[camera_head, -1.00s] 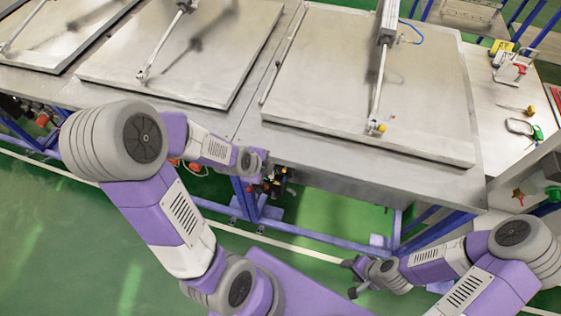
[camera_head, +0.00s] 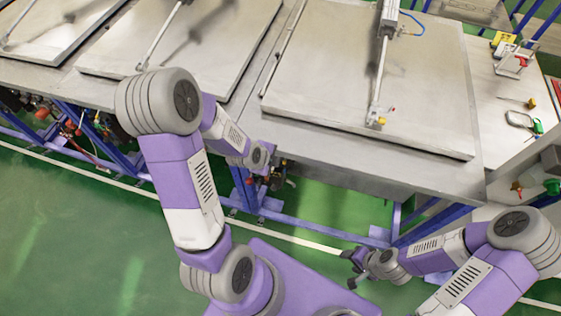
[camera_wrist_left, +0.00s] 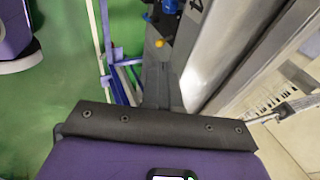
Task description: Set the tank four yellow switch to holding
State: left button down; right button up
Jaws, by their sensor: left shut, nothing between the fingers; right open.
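In the left wrist view a small yellow knob (camera_wrist_left: 160,43), which looks like the yellow switch, shows near the top middle. A pale panel with a partly visible figure 4 (camera_wrist_left: 195,4) is just right of it. My left gripper (camera_wrist_left: 161,70) is shut and empty, its dark fingers pointing towards the yellow knob; I cannot tell whether they touch it. In the head view the left arm's wrist is at the table's front edge, and its fingers are not clear. My right gripper (camera_head: 355,268) is open and empty, low over the floor in front of the table.
Large metal lids (camera_head: 400,90) with rods lie on the long table (camera_head: 330,160). Blue frame legs (camera_head: 240,188) stand beneath. A blue fitting (camera_wrist_left: 168,10) is close above the yellow knob. Clamps and small tools (camera_head: 520,120) lie at the right. Green floor (camera_head: 90,230) is open in front.

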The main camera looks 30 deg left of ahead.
pick_arm(q)
jog(key=x, duration=0.7)
jog(key=shift+f, duration=0.3)
jog(key=shift+w, duration=0.15)
jog(key=shift+b, duration=0.35)
